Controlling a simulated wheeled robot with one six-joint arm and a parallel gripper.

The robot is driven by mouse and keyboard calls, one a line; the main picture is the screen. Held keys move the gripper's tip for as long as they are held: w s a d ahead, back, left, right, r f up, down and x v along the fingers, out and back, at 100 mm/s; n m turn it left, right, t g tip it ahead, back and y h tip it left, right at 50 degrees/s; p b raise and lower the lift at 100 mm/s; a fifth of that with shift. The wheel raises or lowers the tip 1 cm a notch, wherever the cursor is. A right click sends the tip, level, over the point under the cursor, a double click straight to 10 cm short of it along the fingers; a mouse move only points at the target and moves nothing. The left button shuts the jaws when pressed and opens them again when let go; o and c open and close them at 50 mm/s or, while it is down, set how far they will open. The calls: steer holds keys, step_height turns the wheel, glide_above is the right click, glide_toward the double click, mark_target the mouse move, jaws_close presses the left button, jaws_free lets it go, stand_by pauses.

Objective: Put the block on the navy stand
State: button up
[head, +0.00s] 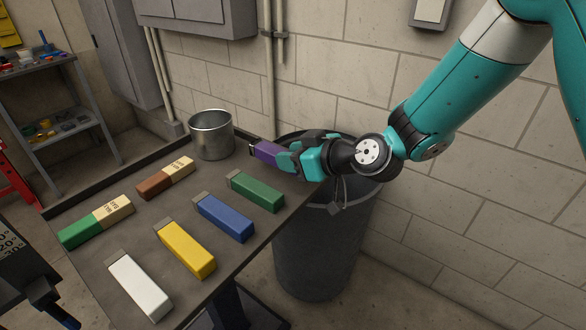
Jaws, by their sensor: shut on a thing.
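My gripper (288,157) is at the far right edge of the table, shut on a purple block (266,151) with a grey end. The purple block points left, and its right part is hidden by the fingers. I cannot tell whether it touches the tabletop. A blue block-shaped piece (225,217) lies on the table, left of and nearer than the gripper. I cannot make out a clear navy stand.
On the table (112,222) lie green (257,191), yellow (185,248) and white (140,285) pieces, plus brown-cream (165,178) and green-cream (96,222) ones. A metal bucket (211,137) stands at the back. A grey bin (318,250) stands below my gripper.

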steer(key=shift+f, duration=1.5)
steer(key=shift+f, duration=0.1)
steer(key=shift+f+b, duration=0.1)
steer(key=shift+b, duration=0.2)
steer(key=o, duration=1)
